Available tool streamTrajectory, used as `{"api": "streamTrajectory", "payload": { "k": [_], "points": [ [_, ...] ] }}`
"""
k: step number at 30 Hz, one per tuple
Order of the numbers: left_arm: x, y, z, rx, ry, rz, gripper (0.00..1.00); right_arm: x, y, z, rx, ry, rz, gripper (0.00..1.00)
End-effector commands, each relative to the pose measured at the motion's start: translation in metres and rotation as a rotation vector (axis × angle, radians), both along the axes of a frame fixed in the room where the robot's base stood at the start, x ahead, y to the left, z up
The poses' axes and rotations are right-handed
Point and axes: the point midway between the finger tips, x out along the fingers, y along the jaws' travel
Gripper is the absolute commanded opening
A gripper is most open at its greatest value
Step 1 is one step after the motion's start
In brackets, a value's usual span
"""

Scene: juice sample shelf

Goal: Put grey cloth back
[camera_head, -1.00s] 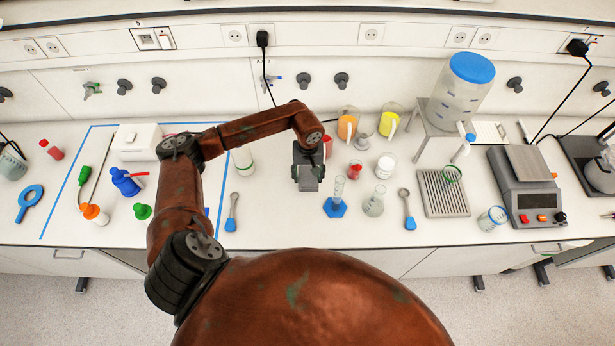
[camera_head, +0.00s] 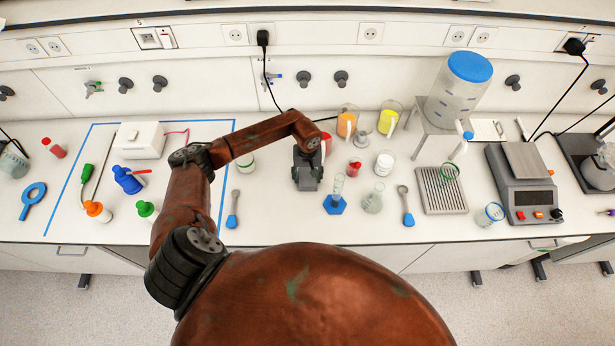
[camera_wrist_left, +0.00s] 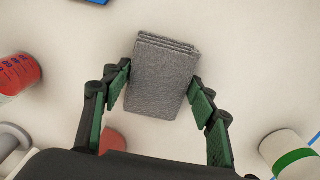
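The grey cloth (camera_wrist_left: 162,78) is a folded, layered block between the two green-padded fingers of my left gripper (camera_wrist_left: 161,76) in the left wrist view. The fingertips lie against its opposite sides, so the gripper looks shut on it. In the head view my left gripper (camera_head: 307,170) points down over the middle of the white counter. The cloth is small and dark there and hard to separate from the fingers. How far the cloth is above the counter cannot be told. My right gripper is out of view.
A white bottle with a green band (camera_wrist_left: 290,155) is at the left. Blue tape (camera_head: 160,121) outlines an area with a white box (camera_head: 139,140).

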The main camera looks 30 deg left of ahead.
Motion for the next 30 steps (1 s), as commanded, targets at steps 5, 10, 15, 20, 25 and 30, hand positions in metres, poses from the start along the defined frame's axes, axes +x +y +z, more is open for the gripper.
{"api": "streamTrajectory", "payload": {
  "k": [5, 10, 15, 20, 25, 30],
  "points": [
    [0.000, 0.000, 0.001, 0.000, 0.000, 0.000, 0.66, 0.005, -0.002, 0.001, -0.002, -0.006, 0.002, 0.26],
    [0.000, 0.000, 0.001, 0.000, 0.000, 0.000, 0.70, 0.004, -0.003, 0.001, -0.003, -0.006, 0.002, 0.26],
    [0.000, 0.000, 0.001, 0.000, 0.000, 0.000, 0.70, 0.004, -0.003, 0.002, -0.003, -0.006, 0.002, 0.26],
    [0.002, 0.001, 0.011, 0.001, -0.004, 0.000, 0.70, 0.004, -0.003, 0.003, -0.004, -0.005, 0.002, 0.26],
    [0.002, 0.001, 0.042, 0.003, -0.005, -0.001, 0.70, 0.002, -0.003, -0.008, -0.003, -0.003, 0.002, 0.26],
    [0.001, 0.001, 0.078, 0.003, -0.004, -0.001, 0.70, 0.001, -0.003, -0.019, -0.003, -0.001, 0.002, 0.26]
  ]
}}
